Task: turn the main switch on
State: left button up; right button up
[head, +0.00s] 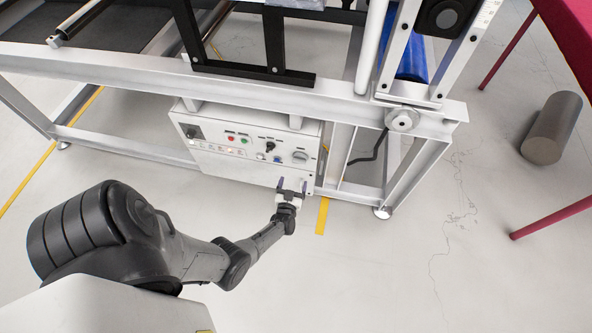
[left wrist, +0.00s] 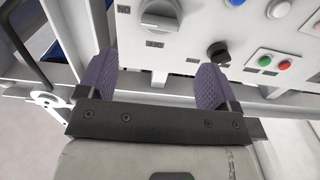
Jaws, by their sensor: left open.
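A white control box (head: 225,158) hangs under the machine frame, its panel facing me. On it, a black rotary knob (head: 269,147) sits right of a red button (head: 231,138) and a green button (head: 243,140); a grey round dial (head: 300,155) is further right. My left gripper (head: 291,187) is open and empty, just in front of the panel's lower right corner. The left wrist view shows the panel upside down, with the dial (left wrist: 160,14) beyond the gap between the purple fingers (left wrist: 155,82) and the black knob (left wrist: 218,53) beyond the right finger.
Frame legs and a rail (head: 420,165) stand right of the box. A grey cylinder (head: 552,128) lies on the floor at the right, near a table with red legs (head: 550,217). The floor in front of the box is clear except for my arm.

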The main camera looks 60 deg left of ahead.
pick_arm(q)
jog(key=shift+p+v, duration=0.4)
jog(key=shift+v, duration=1.6)
jog(key=shift+w, duration=0.1)
